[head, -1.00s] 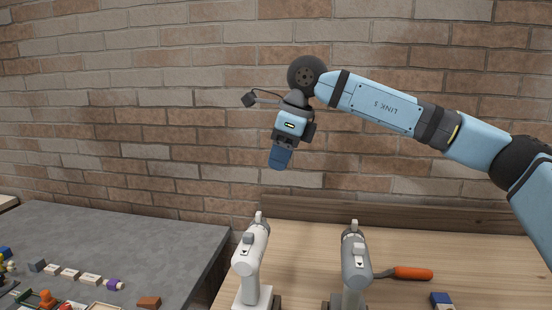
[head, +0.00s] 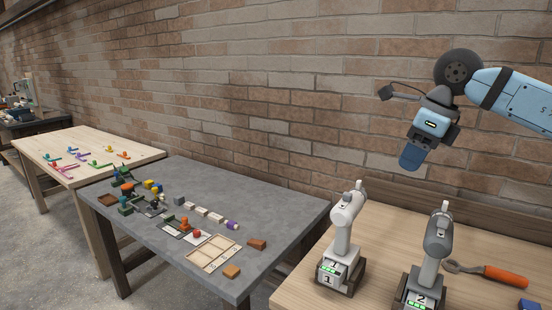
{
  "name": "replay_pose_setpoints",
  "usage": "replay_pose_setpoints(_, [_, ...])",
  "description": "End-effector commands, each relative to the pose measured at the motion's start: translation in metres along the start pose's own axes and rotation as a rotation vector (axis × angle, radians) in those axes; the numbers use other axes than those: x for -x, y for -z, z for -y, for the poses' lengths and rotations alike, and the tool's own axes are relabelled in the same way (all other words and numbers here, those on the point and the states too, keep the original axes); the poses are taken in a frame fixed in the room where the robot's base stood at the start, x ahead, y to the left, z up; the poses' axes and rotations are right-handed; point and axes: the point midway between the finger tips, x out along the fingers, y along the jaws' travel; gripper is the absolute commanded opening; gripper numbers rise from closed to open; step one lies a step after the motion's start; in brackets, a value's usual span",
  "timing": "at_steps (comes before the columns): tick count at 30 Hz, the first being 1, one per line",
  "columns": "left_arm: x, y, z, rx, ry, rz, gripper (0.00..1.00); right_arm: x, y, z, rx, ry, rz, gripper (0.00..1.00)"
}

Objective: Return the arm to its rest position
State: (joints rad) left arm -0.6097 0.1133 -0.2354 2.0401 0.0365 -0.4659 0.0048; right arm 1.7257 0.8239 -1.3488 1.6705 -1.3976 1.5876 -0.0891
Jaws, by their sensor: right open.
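My right arm comes in from the right edge in the head view, blue with black joints. Its gripper (head: 411,158) hangs in the air at the upper right, in front of the brick wall, with blue fingers pointing down. It is open, and I see nothing held in it. It is above and apart from the wooden workbench. My left arm and gripper are not in view.
Two drills, one white (head: 343,230) and one grey (head: 434,250), stand upright on the wooden workbench (head: 385,225). An orange-handled tool (head: 505,276) lies to their right. A grey table (head: 270,200) holds blocks and a tray. Another wooden table (head: 125,152) stands farther left.

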Motion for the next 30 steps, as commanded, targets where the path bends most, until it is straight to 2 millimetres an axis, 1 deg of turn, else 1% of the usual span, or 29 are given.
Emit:
replay_pose_setpoints(1, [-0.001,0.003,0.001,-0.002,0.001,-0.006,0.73,0.0,0.0,0.0,0.0,0.0,0.001,0.44])
replay_pose_setpoints(2, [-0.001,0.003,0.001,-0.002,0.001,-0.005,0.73,-0.015,-0.005,-0.008,0.008,-0.04,0.015,0.44])
replay_pose_setpoints(3, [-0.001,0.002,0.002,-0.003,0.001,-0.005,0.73,-0.027,-0.011,-0.016,0.013,-0.08,0.039,0.44])
replay_pose_setpoints(8, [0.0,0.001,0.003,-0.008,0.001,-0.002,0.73,-0.069,-0.031,-0.049,0.019,-0.239,0.132,0.44])
replay_pose_setpoints(11, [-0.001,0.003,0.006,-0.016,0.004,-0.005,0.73,-0.095,-0.043,-0.074,0.008,-0.357,0.202,0.44])
replay_pose_setpoints(12, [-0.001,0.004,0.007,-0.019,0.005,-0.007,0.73,-0.106,-0.048,-0.086,0.0,-0.412,0.232,0.44])
replay_pose_setpoints(14, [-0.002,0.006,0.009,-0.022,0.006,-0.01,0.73,-0.122,-0.056,-0.105,-0.022,-0.504,0.284,0.44])
replay_pose_setpoints(15, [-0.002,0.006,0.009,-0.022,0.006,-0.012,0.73,-0.133,-0.061,-0.118,-0.042,-0.572,0.323,0.44])
replay_pose_setpoints(17, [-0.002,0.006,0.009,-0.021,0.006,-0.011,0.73,-0.147,-0.068,-0.14,-0.084,-0.682,0.385,0.44])
replay_pose_setpoints(18, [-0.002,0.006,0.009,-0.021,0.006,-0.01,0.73,-0.156,-0.073,-0.153,-0.119,-0.756,0.429,0.44])
replay_pose_setpoints(21, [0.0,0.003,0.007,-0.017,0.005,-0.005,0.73,-0.172,-0.082,-0.181,-0.229,-0.937,0.534,0.44])
replay_pose_setpoints(24, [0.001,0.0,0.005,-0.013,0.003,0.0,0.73,-0.184,-0.087,-0.201,-0.37,-1.108,0.633,0.44])
replay_pose_setpoints(27, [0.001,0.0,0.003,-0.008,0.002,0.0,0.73,-0.194,-0.089,-0.213,-0.54,-1.268,0.726,0.44])
replay_pose_setpoints(30, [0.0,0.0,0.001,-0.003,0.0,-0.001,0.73,-0.206,-0.086,-0.216,-0.738,-1.409,0.809,0.44])
